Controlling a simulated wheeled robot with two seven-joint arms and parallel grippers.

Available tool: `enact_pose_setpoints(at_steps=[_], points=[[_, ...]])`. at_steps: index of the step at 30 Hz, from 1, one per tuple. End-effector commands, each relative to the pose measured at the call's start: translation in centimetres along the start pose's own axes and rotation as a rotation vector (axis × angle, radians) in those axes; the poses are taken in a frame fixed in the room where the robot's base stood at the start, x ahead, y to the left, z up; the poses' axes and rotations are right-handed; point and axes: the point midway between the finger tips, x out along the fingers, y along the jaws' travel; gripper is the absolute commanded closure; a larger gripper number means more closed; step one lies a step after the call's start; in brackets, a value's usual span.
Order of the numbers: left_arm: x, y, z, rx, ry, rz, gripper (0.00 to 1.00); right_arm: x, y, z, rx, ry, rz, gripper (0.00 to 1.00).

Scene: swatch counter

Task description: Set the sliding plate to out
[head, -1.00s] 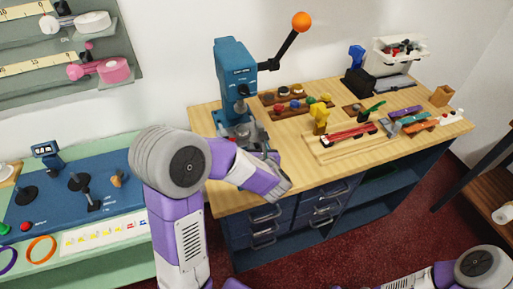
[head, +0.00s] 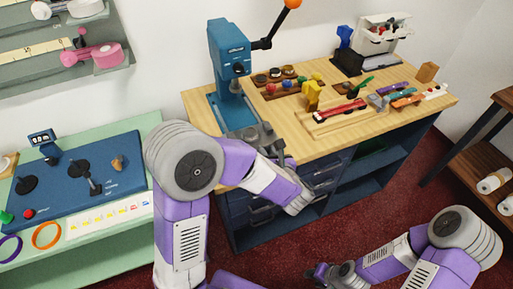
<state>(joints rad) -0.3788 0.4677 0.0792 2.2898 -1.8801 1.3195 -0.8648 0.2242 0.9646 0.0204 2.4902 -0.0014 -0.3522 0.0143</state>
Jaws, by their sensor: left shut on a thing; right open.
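The blue press (head: 228,45) stands at the left end of the wooden bench. Its sliding plate (head: 246,131), grey with small dark fittings, sits in front of the blue base (head: 226,108), towards the bench's front edge, clear of the press head. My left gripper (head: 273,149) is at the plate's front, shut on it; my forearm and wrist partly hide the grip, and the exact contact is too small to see. My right gripper (head: 325,272) is open and empty, low over the floor at the bottom of the view, away from the bench.
The press lever ends in an orange ball (head: 293,3). Trays of small knobs, a yellow clamp (head: 312,95) and a red slider (head: 341,111) stand to the right on the bench. A green table with a blue control panel (head: 75,178) is at the left. Dark red floor lies in front.

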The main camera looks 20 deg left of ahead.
Motion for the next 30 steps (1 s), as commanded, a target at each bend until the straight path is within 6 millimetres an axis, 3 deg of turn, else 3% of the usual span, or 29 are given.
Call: enact_pose_setpoints(at_steps=[6, 7, 11, 21, 30], points=[[-0.2, -0.1, -0.3, 0.005, 0.006, -0.004, 1.0, 0.0, 0.0, 0.0, 0.001, -0.001, 0.001, 0.57], [-0.2, -0.1, -0.3, 0.005, 0.006, -0.005, 0.7, 0.0, 0.0, 0.0, 0.001, -0.001, 0.001, 0.57], [-0.2, 0.0, -0.3, 0.004, 0.006, -0.003, 0.5, 0.0, 0.1, 0.0, 0.001, -0.001, 0.001, 0.57], [-0.5, 0.0, -0.1, 0.003, 0.004, -0.003, 0.49, -0.1, 0.0, 0.0, 0.001, -0.001, 0.001, 0.57], [-5.2, 0.0, 0.0, 0.005, 0.004, -0.006, 0.49, -1.4, -0.5, 0.1, 0.001, -0.001, 0.001, 0.57]])
